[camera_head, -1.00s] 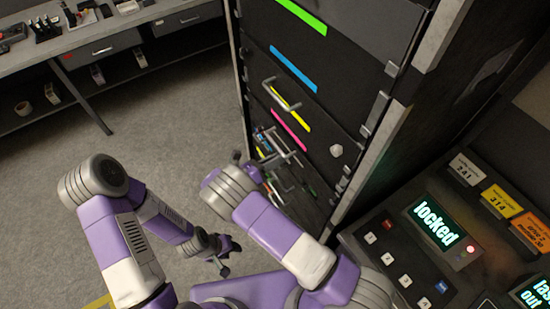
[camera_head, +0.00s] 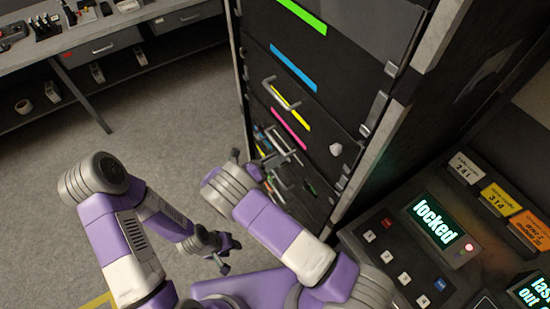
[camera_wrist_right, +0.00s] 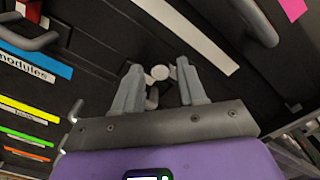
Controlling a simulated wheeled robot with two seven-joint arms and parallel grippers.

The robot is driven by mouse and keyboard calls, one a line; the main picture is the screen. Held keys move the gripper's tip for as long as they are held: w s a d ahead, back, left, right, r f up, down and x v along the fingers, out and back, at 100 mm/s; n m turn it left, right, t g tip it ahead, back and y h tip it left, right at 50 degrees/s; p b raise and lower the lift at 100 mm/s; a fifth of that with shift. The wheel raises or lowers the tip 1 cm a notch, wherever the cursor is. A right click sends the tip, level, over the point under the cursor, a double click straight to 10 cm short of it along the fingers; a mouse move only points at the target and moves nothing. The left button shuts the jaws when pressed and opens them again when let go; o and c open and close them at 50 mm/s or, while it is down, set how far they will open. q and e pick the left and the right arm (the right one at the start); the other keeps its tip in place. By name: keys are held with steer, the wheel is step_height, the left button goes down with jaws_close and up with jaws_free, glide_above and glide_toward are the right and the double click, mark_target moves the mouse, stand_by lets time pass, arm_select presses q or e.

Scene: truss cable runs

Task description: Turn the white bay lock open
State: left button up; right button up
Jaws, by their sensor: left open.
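In the right wrist view a small round whitish knob (camera_wrist_right: 160,73) shows beside a white strip (camera_wrist_right: 190,35) on a dark rack front. My right gripper (camera_wrist_right: 159,67) is open, its two fingers apart on either side of the knob in the picture; I see no contact. In the head view the right hand is mostly hidden behind its forearm, close to the rack's lower bays. My left gripper (camera_head: 223,258) is open and empty, low over the floor. The console display (camera_head: 438,220) reads "locked", with a red light beside it.
The tall dark rack (camera_head: 330,75) has coloured label strips, bar handles (camera_head: 283,93) and another pale knob (camera_head: 336,149). A button console (camera_head: 400,270) stands at the right. A workbench (camera_head: 100,38) is at the back left. The grey floor (camera_head: 150,100) between is clear.

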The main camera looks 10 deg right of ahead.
steer(key=shift+o, duration=0.4)
steer(key=shift+a, duration=0.1)
steer(key=v, duration=0.7)
steer(key=shift+a, duration=0.2)
steer(key=shift+s, duration=0.1)
